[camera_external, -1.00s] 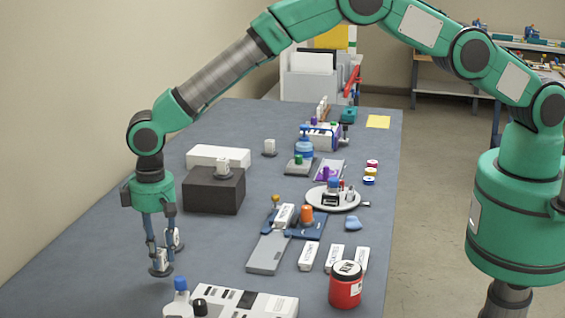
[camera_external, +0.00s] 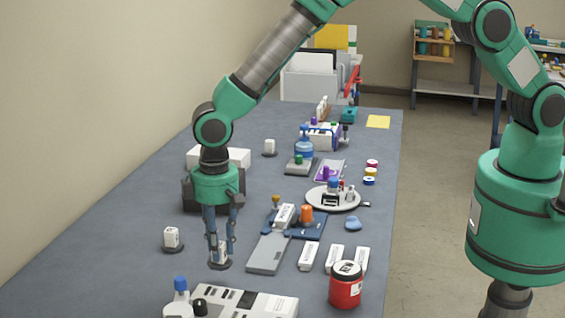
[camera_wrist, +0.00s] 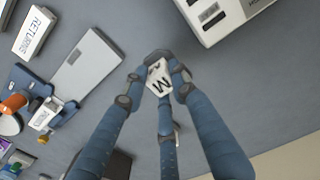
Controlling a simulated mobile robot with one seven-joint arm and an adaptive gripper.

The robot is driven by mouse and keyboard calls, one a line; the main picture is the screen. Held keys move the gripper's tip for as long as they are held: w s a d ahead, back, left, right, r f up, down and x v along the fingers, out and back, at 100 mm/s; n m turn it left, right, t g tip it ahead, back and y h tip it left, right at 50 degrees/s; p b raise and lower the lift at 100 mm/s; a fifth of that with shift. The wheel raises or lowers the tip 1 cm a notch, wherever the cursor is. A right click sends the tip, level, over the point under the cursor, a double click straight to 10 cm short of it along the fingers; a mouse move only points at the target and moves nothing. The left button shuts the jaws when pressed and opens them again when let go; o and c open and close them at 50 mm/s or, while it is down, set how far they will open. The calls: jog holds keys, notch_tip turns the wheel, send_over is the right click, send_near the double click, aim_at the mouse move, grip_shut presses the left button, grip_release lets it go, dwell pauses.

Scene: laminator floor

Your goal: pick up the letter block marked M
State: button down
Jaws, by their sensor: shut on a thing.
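My gripper (camera_external: 219,252) is shut on the white letter block marked M (camera_wrist: 158,80), over the left front part of the table. The black M faces the camera in the wrist view, between the fingertips (camera_wrist: 158,72). The block also shows in the external view (camera_external: 222,247), partly covered by the fingers, with a dark round base below it. I cannot tell how high it is above the table.
Another white block (camera_external: 172,237) stands on a dark base left of my gripper. A grey flat tray (camera_external: 267,254) lies to the right, and a white panelled device (camera_external: 245,301) is in front. A dark box (camera_external: 190,190) behind is largely hidden by my arm.

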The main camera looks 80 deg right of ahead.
jog(key=shift+s+d+r, duration=0.1)
jog(key=shift+s+d, duration=0.15)
jog(key=shift+s, duration=0.25)
jog(key=shift+s+d+r, duration=0.1)
jog(key=shift+s+d, duration=0.1)
jog(key=shift+s, duration=0.3)
